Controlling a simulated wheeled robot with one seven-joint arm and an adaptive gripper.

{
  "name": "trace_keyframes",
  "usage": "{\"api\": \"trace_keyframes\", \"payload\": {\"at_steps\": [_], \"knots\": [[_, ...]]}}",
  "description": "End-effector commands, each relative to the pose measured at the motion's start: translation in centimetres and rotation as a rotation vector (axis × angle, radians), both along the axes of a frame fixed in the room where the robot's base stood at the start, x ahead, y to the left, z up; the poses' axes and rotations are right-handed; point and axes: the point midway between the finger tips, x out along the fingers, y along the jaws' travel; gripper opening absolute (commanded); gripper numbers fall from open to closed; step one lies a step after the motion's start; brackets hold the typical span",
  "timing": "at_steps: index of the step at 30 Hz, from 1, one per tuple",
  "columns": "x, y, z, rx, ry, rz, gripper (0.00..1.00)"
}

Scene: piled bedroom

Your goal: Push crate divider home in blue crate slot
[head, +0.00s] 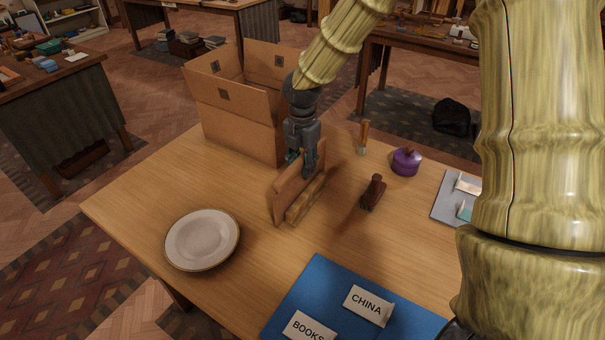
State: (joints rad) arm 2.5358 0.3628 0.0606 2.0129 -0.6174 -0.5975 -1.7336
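A thin brown panel (287,197), which looks like the crate divider, stands on edge on the table, slightly tilted. My gripper (303,168) points down at its upper edge, with a finger on either side, and appears shut on it. A low wooden strip (306,199) lies along the panel's right side; whether the two touch is unclear. The panel's bottom edge is partly hidden. No blue crate with a slot can be made out. A flat blue surface (312,288) at the front bears the labels CHINA (368,305) and BOOKS (308,327).
An open cardboard box (240,130) stands close behind my gripper. A white plate (202,239) lies at the left. A dark brown tool (373,192), a purple pot (406,161), a small brush-like item (362,136) and a grey tray (446,209) are at the right.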

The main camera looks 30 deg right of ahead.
Motion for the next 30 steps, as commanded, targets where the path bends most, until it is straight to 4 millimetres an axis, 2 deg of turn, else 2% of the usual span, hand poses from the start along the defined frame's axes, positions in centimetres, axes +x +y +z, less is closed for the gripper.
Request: {"api": "trace_keyframes", "payload": {"at_steps": [10, 21, 23, 27, 30], "knots": [[-0.2, 0.0, -3.8, -0.002, 0.003, 0.000, 0.33], [-0.2, 0.0, -4.6, -0.001, -0.001, 0.000, 0.33], [-0.2, 0.0, -4.6, -0.001, -0.001, 0.000, 0.26], [-0.2, 0.0, -4.6, -0.001, -0.001, 0.000, 0.00], [-0.2, 0.0, -4.6, -0.001, -0.001, 0.000, 0.00]]}}
